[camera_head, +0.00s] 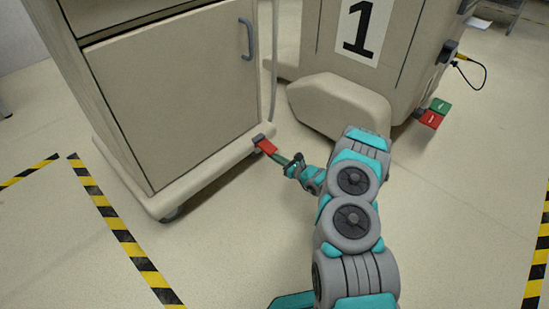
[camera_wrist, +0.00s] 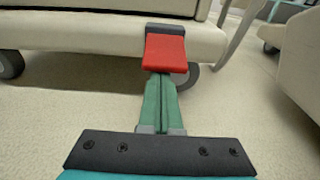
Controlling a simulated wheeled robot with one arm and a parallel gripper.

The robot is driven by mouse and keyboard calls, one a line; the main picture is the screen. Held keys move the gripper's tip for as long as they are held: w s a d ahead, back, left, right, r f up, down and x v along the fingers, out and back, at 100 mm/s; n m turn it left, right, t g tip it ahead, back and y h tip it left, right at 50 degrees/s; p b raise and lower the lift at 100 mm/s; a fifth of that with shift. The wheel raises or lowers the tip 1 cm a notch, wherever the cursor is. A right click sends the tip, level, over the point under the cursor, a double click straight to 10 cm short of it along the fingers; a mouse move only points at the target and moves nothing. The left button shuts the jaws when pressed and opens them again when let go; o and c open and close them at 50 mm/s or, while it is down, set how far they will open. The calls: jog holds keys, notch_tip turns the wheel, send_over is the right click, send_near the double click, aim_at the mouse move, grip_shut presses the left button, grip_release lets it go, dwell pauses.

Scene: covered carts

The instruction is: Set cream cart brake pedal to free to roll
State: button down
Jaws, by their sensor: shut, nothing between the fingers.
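The cream cart (camera_head: 170,95) stands at the left in the head view, and its lower edge (camera_wrist: 70,38) crosses the top of the wrist view. Its red brake pedal (camera_head: 265,146) sticks out from a dark mount at the base corner. The pedal (camera_wrist: 165,52) is upper centre in the wrist view, with its face towards me. My gripper (camera_head: 281,159) is shut and empty. Its green fingertips (camera_wrist: 160,76) are at the pedal's lower edge; I cannot tell whether they touch it. The pedal partly covers a caster (camera_wrist: 187,77).
A larger cream unit marked 1 (camera_head: 385,35) stands to the right, with a rounded cover (camera_head: 335,105) close to my arm. A red pedal (camera_head: 431,120) and a green pedal (camera_head: 440,105) stick out from it. Yellow-black floor tape (camera_head: 120,232) runs at the left. The front floor is clear.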

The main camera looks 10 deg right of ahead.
aim_at(268, 147)
jog(key=shift+r, duration=0.1)
jog(key=shift+d+r+g+h, duration=0.1)
jog(key=shift+r+g+h, duration=0.15)
jog(key=shift+g+h, duration=0.05)
jog(key=shift+r, duration=0.1)
jog(key=shift+r+g+h+p, duration=0.3)
jog(key=shift+r+g+h, duration=0.2)
jog(key=shift+r+g, duration=0.25)
notch_tip(268, 147, up, 3)
jog(key=g+h+p, duration=0.2)
jog(key=shift+s+f+g, duration=0.1)
jog(key=shift+f+g, duration=0.1)
jog(key=shift+g, duration=0.15)
jog(key=shift+r, duration=0.3)
jog(key=shift+f, duration=0.1)
